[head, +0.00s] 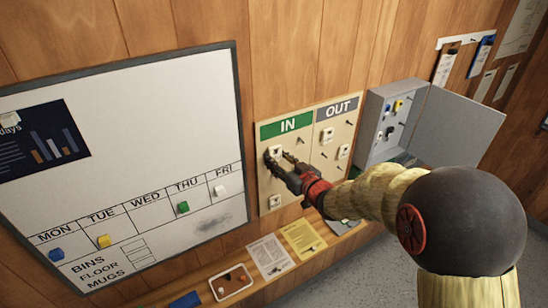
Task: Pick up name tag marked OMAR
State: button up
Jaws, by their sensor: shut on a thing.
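The in/out board hangs on the wood wall, with a green IN header (288,125) and a grey OUT header (338,107). My gripper (277,158) is at the upper part of the IN side, its fingers shut on a white name tag (276,150). The fingers and wrist hide part of this tag and the board below it. Another white tag (274,201) hangs lower on the IN side. Two more tags, an upper one (327,135) and a lower one (343,152), hang on the OUT side. The names are too small to read.
A whiteboard (130,110) with coloured magnets is left of the board. An open grey key cabinet (380,100) stands close on the right, its door (460,125) swung outward. Below, a wooden ledge (200,284) holds papers and a small tray (231,296).

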jog(key=f+v, duration=0.1)
jog(key=v, duration=0.6)
dwell(1.1)
